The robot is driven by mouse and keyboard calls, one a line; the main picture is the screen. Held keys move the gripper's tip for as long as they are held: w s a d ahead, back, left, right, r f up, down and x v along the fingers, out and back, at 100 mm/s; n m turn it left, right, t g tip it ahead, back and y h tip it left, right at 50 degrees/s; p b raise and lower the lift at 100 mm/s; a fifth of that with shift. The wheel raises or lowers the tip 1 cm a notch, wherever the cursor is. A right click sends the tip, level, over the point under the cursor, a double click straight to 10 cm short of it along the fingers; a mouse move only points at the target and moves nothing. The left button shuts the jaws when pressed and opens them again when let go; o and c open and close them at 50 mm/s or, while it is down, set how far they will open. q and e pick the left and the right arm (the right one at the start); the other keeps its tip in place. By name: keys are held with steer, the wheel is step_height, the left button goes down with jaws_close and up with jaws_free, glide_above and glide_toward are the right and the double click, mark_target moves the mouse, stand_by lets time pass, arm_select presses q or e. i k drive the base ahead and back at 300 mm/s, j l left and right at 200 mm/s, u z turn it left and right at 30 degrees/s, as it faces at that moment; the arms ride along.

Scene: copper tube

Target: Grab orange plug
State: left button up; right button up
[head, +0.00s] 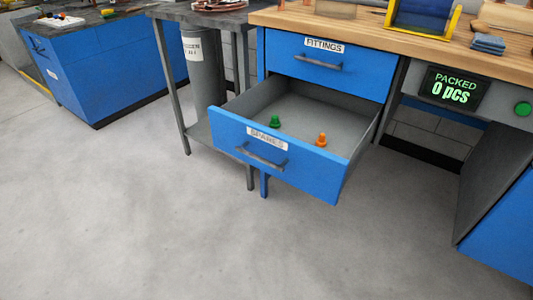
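The orange plug (321,140) stands in the open lower drawer labelled SPARES (222,127), toward its right side and close behind the front panel. A green plug (275,121) stands in the same drawer, to the left of the orange one and apart from it. Both plugs look upright. Neither of my grippers shows in the head view, and nothing touches the plugs.
The closed FITTINGS drawer (280,58) sits above, under the wooden worktop (400,38). A grey metal table (185,14) stands left of the drawers. A "PACKED 0 pcs" display (453,90) and green button (522,109) are at right. The floor (150,210) in front is clear.

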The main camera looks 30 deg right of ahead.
mark_target(321, 142)
steer(key=k+l+z, duration=0.1)
steer(key=z, duration=1.15)
steer(key=k+l, duration=0.05)
